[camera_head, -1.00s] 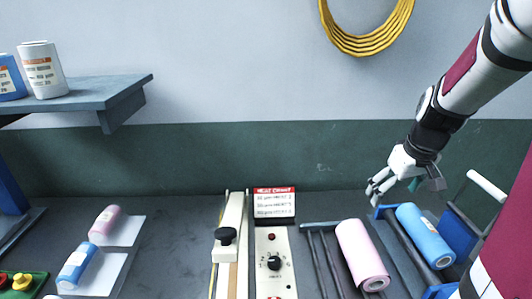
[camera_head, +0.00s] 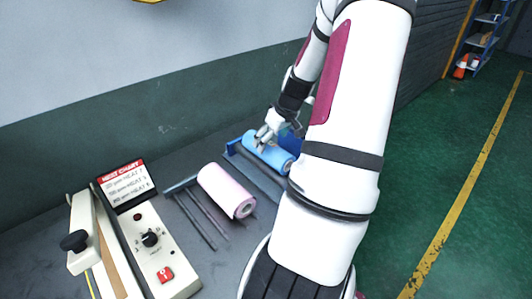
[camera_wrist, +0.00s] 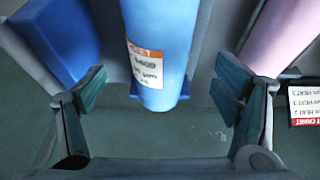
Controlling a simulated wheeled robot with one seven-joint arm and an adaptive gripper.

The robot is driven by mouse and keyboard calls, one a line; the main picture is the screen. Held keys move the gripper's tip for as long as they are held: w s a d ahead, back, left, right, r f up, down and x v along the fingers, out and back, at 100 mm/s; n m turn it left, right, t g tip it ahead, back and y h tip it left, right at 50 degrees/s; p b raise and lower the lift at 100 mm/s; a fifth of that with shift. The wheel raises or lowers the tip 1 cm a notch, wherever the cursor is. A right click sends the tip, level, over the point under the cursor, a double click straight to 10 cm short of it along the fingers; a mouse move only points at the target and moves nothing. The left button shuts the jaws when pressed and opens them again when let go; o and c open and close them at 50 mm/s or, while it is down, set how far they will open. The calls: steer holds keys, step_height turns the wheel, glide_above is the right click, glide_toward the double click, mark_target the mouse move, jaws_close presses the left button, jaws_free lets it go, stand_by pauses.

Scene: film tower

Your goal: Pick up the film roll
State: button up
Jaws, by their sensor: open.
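A blue film roll (camera_head: 268,152) lies in a blue-framed holder on the bench. A pink film roll (camera_head: 227,190) lies on a dark rack left of it. My gripper (camera_head: 263,138) is open at the far-left end of the blue roll. In the wrist view, the end of the blue roll (camera_wrist: 160,45), with a white and orange label, shows between my gripper's spread fingers (camera_wrist: 172,92), with gaps on both sides. The pink roll (camera_wrist: 272,35) is beyond the right finger. My arm hides part of the holder's right side in the head view.
Left of the rolls stand a white control box (camera_head: 160,250) with a knob and red switch, a heat chart sign (camera_head: 126,185) and a sealing bar (camera_head: 88,240). The wall (camera_head: 130,110) runs close behind. Green floor (camera_head: 450,150) lies open at right.

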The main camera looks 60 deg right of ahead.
mark_target(270, 144)
steer(key=shift+x, duration=3.2)
steer(key=shift+s, duration=0.2)
jaws_close()
steer(key=shift+r, duration=0.1)
